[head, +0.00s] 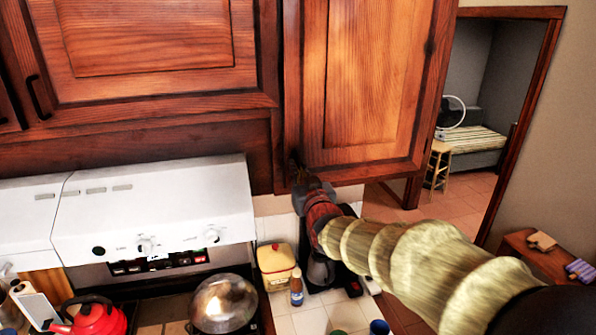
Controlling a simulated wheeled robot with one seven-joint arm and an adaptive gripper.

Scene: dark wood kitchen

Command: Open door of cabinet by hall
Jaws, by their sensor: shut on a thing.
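The cabinet door by the hall (368,75) is a tall reddish wood panel at the upper right, just left of the hall doorway. It looks flush with its frame, though a small gap would be hard to see. My gripper (299,172) is at the door's lower left corner, shut on the dark handle there. The fingertips and most of the handle are hard to make out, small and dark against the wood. My arm reaches up to it from the lower right.
A white range hood (160,212) is left of my gripper. Below are a pot with a shiny lid (222,302), a red kettle (92,318), a yellow canister (276,264) and a dark coffee maker (320,268). The hall doorway (480,110) opens at right.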

